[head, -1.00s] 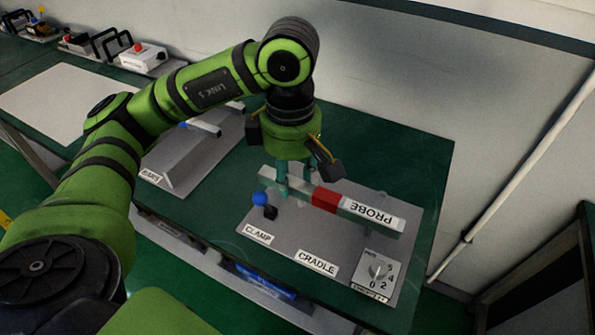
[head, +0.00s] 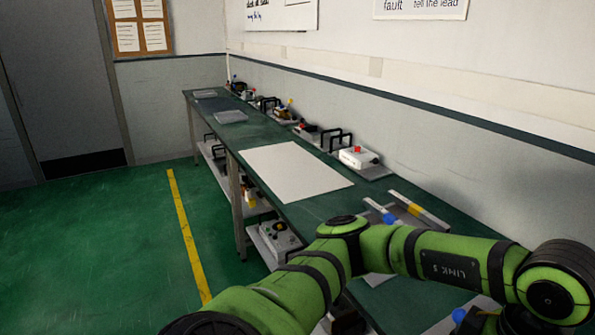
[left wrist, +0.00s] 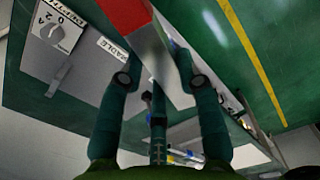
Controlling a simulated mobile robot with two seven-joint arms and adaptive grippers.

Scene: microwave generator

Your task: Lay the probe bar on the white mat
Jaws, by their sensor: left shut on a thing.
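The white mat (head: 295,170) lies flat and bare on the green bench in the head view. The probe bar (left wrist: 150,50) shows in the left wrist view, with a red band at the top of the picture and a grey part running between my fingers. My left gripper (left wrist: 156,72) is shut on that grey part. In the head view the arm reaches the lower right edge, and the gripper and bar are out of that picture. The cradle plate (left wrist: 70,65) with its dial is at the upper left of the wrist view. My right gripper is in neither view.
A rack with bars (head: 420,215) stands just right of the mat. A white box with a red button (head: 358,157) and black handles (head: 335,140) are behind it. A grey tray (head: 230,117) is farther along the bench. A blue knob (head: 458,315) is at lower right.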

